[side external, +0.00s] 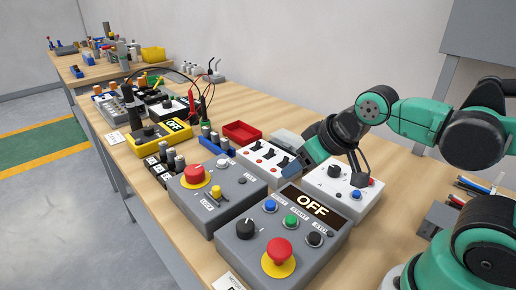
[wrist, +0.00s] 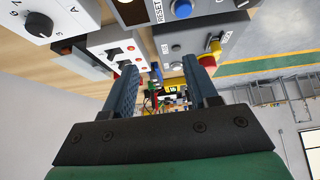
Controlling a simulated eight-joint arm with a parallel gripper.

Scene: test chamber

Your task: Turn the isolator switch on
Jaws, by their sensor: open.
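My gripper (side external: 308,158) is over the bench, above the gap between the white switch box and the grey control box. In the wrist view its two blue fingers (wrist: 160,75) are apart with nothing between them. No label reading isolator is legible. The white switch box (side external: 245,160) carries several black toggle levers (side external: 282,160); it also shows in the wrist view (wrist: 105,38). A grey box (side external: 225,207) has a red mushroom button (side external: 196,174) and a small yellow lever (side external: 216,192). The grey control box (side external: 330,238) has a display reading OFF (side external: 312,204) and a black rotary knob (side external: 245,229).
A white box with a black dial (side external: 334,171) stands right of my gripper, close to it. A yellow meter (side external: 160,138), a red tray (side external: 241,132) and cable leads lie farther back. Bare wood shows along the bench's front edge (side external: 150,205).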

